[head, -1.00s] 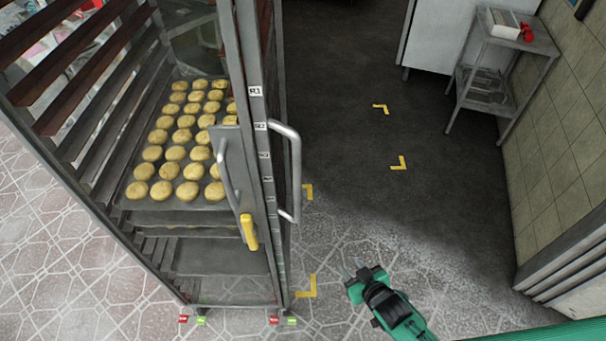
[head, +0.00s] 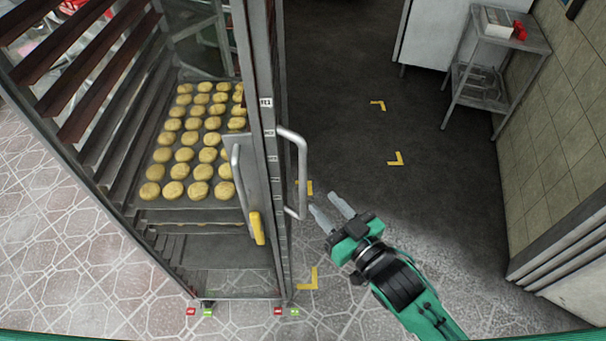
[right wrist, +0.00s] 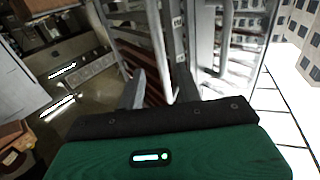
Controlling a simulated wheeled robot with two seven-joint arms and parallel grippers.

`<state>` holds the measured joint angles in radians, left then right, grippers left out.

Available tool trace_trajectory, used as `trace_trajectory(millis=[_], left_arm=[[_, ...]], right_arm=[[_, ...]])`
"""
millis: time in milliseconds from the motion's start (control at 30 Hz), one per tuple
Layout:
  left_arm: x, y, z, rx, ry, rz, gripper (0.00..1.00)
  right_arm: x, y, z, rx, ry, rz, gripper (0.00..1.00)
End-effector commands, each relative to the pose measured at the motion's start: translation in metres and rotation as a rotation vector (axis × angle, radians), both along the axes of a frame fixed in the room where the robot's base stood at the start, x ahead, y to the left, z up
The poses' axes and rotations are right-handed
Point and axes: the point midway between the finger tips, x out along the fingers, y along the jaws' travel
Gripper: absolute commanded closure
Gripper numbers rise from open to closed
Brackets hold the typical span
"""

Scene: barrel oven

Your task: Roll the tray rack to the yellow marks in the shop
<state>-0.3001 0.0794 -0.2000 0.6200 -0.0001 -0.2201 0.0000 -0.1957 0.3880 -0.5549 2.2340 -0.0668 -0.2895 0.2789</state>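The tall metal tray rack (head: 272,190) stands at the left in the head view, with trays of round golden pastries (head: 200,140) inside. It has a grey vertical handle (head: 301,170) on its right side and a lever with a yellow grip (head: 257,228) on its front. Yellow corner marks lie on the floor: two on the dark floor (head: 396,159) (head: 378,105), two beside the rack (head: 308,280) (head: 305,187). My right gripper (head: 328,207) is open and empty, just right of the grey handle and apart from it. My left gripper is out of view.
A small metal side table (head: 490,95) with a red item on it stands at the back right by the tiled wall (head: 555,130). A white cabinet (head: 430,35) stands beside it.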

Motion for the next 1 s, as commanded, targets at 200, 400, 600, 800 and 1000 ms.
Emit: trace_trajectory(millis=[200,400,600,800,1000], left_arm=[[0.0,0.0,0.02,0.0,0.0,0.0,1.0],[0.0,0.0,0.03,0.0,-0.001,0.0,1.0],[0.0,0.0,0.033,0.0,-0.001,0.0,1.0],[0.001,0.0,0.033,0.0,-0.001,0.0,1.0],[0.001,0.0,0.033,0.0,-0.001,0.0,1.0]], right_arm=[[0.037,0.027,0.005,0.002,-0.001,0.0,0.65],[0.063,0.044,0.003,0.0,0.0,0.0,0.65],[0.074,0.052,0.001,-0.001,0.001,0.0,0.65],[0.075,0.053,0.0,-0.001,-0.001,0.0,0.65],[0.075,0.053,0.0,0.0,0.0,0.0,0.85]])
